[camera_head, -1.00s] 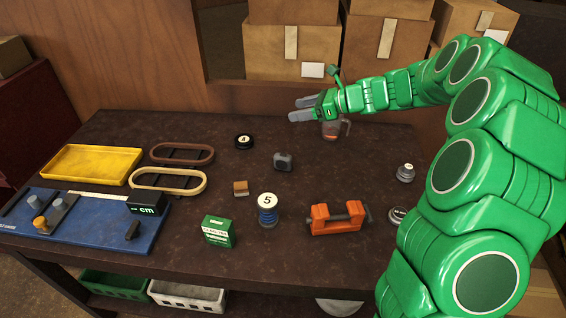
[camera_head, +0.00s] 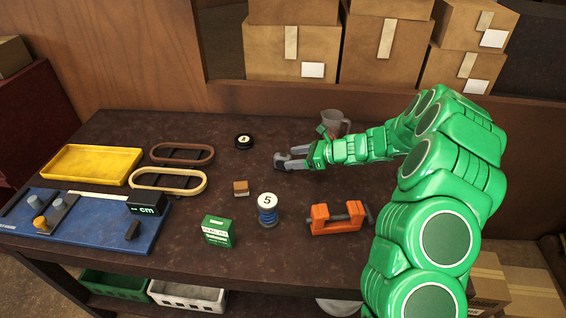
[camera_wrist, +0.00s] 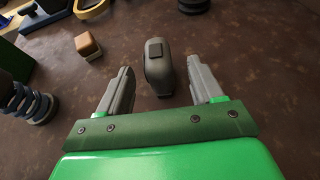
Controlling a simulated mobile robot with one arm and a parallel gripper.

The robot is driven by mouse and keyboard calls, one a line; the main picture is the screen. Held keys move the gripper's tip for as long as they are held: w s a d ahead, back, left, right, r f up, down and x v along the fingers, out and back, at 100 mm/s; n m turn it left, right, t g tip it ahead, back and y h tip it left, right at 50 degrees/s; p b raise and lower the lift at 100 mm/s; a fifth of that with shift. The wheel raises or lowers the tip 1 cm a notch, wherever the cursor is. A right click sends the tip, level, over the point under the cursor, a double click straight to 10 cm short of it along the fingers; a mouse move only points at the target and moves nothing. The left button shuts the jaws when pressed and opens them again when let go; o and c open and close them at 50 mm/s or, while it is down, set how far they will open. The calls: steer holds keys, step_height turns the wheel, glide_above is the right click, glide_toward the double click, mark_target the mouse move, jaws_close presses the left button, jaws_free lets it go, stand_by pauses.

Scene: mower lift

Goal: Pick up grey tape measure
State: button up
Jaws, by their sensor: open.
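The grey tape measure (camera_wrist: 158,68) is a small dark grey rounded block on the brown table. In the wrist view it lies between my two open fingers, towards their tips, with a gap on each side. I cannot tell the exact height of the fingertips over the table.
Nearby are a wooden block (camera_head: 241,188), a black puck marked 4 (camera_head: 243,142), a blue spool marked 5 (camera_head: 267,211), an orange clamp (camera_head: 337,218) and a green box (camera_head: 218,232). A pitcher (camera_head: 336,121) stands behind my arm. Bare table surrounds the tape measure.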

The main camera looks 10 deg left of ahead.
mark_target(278, 159)
steer(key=shift+x, duration=3.25)
steer(key=shift+s+r, duration=0.1)
steer(key=shift+c, duration=0.3)
jaws_close()
